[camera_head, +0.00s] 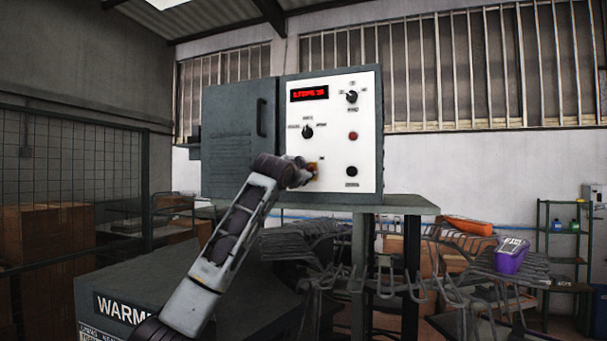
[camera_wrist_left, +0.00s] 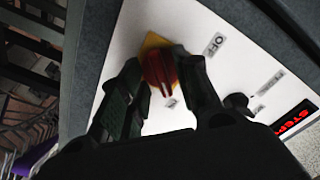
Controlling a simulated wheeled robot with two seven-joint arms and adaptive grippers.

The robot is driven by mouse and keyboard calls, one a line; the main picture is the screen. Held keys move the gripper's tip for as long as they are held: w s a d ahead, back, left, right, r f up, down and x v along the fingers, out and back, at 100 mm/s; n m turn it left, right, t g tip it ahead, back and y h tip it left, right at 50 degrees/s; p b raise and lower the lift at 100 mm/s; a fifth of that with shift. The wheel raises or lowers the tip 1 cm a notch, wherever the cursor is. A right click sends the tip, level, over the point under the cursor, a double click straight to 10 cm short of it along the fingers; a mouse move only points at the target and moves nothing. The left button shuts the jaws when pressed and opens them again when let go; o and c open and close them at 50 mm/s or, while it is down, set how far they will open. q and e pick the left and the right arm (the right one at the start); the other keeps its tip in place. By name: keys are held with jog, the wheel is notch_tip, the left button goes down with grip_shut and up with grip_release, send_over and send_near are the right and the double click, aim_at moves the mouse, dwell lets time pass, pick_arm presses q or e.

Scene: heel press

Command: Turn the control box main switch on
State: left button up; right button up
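The control box (camera_head: 376,137) is a grey cabinet with a white front panel. Its main switch (camera_head: 313,169), a red knob on a yellow plate, sits at the panel's lower left, partly hidden by my left gripper (camera_head: 300,173). In the left wrist view the red switch (camera_wrist_left: 160,68) lies between the two fingertips of my left gripper (camera_wrist_left: 160,72). The fingers appear to touch it on both sides. An OFF label (camera_wrist_left: 215,44) shows beside the knob. My right gripper is in neither view.
The panel also carries a lit red display (camera_head: 309,93), two black selector knobs (camera_head: 307,132) (camera_head: 351,97), a red button (camera_head: 353,136) and a black button (camera_head: 352,171). Metal racks (camera_head: 420,270) with a purple item (camera_head: 511,256) stand at lower right.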

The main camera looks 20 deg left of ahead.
pick_arm(q)
jog(key=s, duration=1.2)
jog(key=shift+a, duration=0.25)
dwell(0.7)
dwell(0.6)
